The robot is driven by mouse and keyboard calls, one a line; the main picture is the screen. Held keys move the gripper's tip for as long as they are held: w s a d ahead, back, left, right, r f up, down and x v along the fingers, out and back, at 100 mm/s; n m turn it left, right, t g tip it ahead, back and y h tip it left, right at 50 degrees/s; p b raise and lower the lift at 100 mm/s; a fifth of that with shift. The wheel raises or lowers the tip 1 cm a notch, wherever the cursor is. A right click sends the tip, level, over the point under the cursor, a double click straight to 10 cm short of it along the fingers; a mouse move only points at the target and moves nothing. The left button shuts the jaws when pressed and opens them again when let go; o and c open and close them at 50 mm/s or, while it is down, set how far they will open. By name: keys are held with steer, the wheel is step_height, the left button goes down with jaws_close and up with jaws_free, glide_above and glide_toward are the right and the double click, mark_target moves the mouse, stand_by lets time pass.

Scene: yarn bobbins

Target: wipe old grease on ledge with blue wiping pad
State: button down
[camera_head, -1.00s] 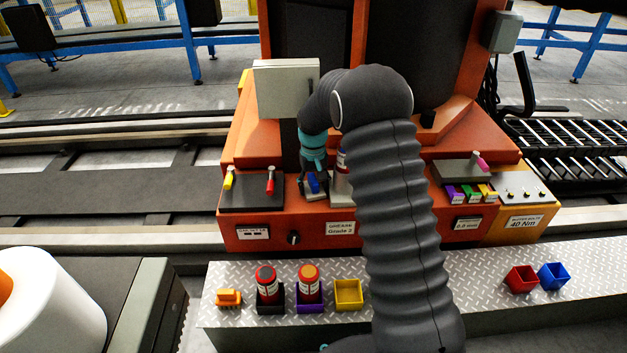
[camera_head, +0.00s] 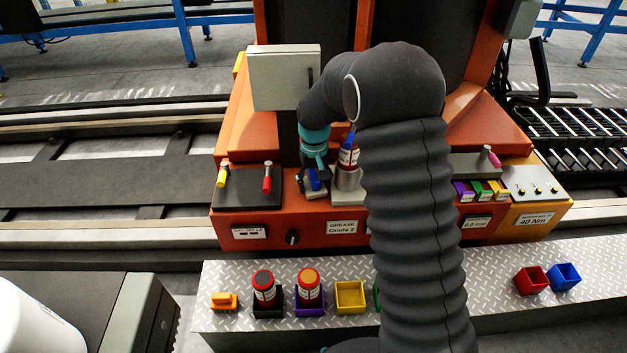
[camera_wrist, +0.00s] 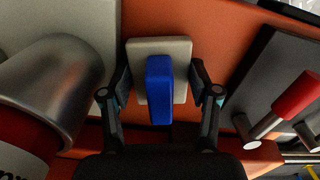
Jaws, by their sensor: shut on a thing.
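The blue wiping pad (camera_head: 314,181) has a blue grip on a pale rectangular base, and it is low at the orange ledge (camera_head: 285,215). In the wrist view the blue grip (camera_wrist: 159,90) stands in the middle, with the pale base (camera_wrist: 180,48) behind it. My gripper (camera_head: 313,186) is shut on the pad; in the wrist view its fingers (camera_wrist: 161,92) are on both sides of it. Whether the pad touches the ledge is unclear. I cannot make out any grease; the pad and my arm hide part of the ledge.
A red-handled lever (camera_head: 267,178) and a yellow one (camera_head: 222,176) stand left. A grey box (camera_head: 283,78) hangs above. Cans and bins line the front shelf (camera_head: 440,272).

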step_height(320, 180, up, 6)
steer(key=shift+a+f+p, duration=0.15)
steer(key=shift+f+p, duration=0.1)
steer(key=shift+p, duration=0.85)
steer(key=shift+r, duration=0.15)
steer(key=shift+r, duration=1.35)
steer(key=shift+s, duration=0.15)
